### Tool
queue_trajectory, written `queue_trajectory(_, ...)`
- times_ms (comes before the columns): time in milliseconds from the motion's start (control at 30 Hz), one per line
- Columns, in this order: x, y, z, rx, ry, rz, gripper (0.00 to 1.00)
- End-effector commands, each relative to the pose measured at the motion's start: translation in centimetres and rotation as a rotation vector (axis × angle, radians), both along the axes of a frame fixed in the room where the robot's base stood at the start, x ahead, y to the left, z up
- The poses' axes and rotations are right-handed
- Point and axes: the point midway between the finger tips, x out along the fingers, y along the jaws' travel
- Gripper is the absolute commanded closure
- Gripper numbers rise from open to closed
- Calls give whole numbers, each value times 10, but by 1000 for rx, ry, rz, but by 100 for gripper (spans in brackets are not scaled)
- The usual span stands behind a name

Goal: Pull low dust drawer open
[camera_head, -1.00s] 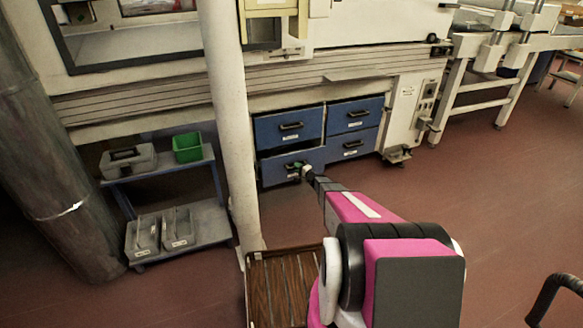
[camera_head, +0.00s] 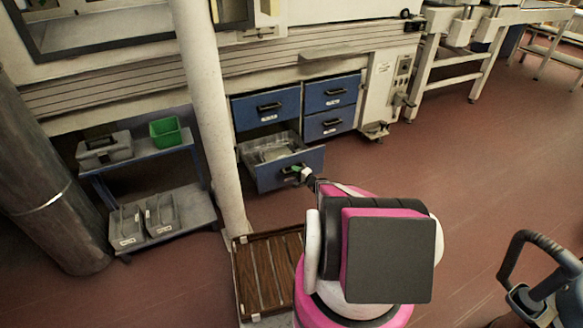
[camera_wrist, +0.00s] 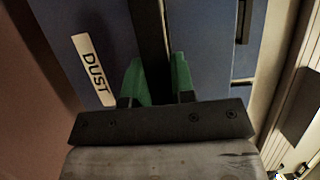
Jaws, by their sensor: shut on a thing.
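The low dust drawer (camera_head: 290,168) is the lower left one of a blue drawer block. It stands pulled out, its grey inside showing from above. In the wrist view its blue front carries a white label reading DUST (camera_wrist: 93,69). My gripper (camera_head: 302,174) is at the drawer's front. In the wrist view its green fingertips (camera_wrist: 158,82) stand on both sides of the dark handle bar (camera_wrist: 150,40), shut on it.
Closed blue drawers (camera_head: 332,106) stand above and to the right. A white post (camera_head: 207,110) rises just left of the open drawer. A wooden slatted pallet (camera_head: 268,270) lies in front. A shelf cart (camera_head: 187,212) with bins stands at left.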

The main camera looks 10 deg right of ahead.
Motion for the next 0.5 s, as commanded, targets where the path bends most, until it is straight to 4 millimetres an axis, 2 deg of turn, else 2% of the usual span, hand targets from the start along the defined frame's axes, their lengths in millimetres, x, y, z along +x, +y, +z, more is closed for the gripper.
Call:
queue_trajectory(200, -13, -2, 0, 0, 2, 0, 100)
queue_trajectory(500, -14, -3, -1, -1, 2, 0, 100)
